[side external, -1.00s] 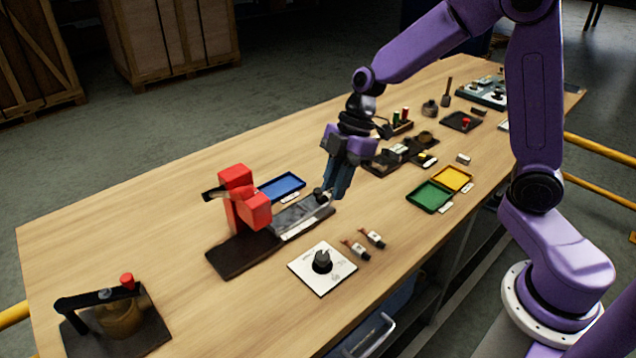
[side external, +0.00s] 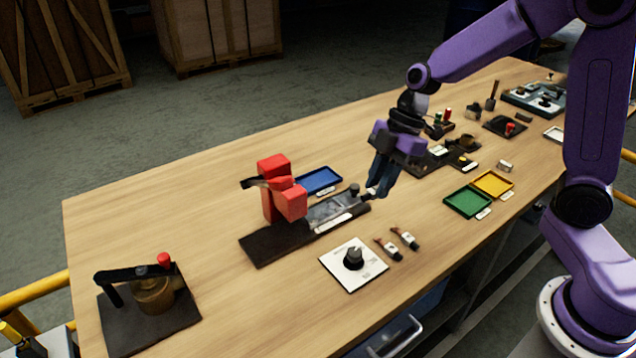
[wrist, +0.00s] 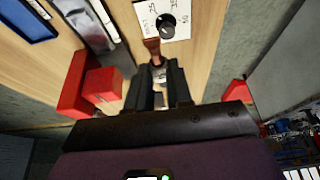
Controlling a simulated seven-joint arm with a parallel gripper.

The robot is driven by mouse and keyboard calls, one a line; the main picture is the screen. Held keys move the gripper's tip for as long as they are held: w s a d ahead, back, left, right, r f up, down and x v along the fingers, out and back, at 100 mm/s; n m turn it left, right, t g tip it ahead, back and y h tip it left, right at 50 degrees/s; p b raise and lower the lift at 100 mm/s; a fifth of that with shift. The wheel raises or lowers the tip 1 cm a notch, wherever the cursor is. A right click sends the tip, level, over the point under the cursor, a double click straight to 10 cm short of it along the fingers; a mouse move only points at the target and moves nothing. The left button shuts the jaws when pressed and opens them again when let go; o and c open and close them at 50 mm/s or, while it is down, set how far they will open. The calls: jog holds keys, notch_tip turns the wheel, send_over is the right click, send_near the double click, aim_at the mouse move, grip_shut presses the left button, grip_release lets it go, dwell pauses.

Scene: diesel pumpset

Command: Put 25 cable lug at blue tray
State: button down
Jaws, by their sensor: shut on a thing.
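My gripper (side external: 380,190) is above the table, beside the right end of the black fixture with the red blocks. In the wrist view its fingers (wrist: 158,85) are shut on a cable lug (wrist: 153,48), with a copper-brown end and a silvery part between the fingertips. I cannot read its size. The empty blue tray (side external: 318,181) lies behind the fixture, left of my gripper; it also shows at the top left of the wrist view (wrist: 28,22). Two more small lugs, (side external: 388,249) and (side external: 405,238), lie on the table in front.
The red-block fixture (side external: 290,200) stands between the front table area and the blue tray. A white dial card (side external: 353,265) lies in front. Green (side external: 467,203) and yellow (side external: 493,184) trays lie to the right. A lever device (side external: 150,295) stands at the left.

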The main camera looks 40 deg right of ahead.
jog(key=shift+w, duration=0.15)
jog(key=w+f, duration=0.2)
jog(key=w, duration=1.2)
send_over(313, 183)
jog(key=s, duration=0.1)
notch_tip(313, 183, down, 4)
jog(key=shift+w+d+f, duration=0.45)
jog(key=shift+d+f, duration=0.15)
jog(key=shift+d, duration=0.05)
jog(key=shift+f, duration=0.1)
jog(key=shift+f, duration=3.55)
jog(key=shift+f, duration=0.35)
jog(key=c, duration=0.9)
grip_release()
jog(key=shift+c, duration=0.2)
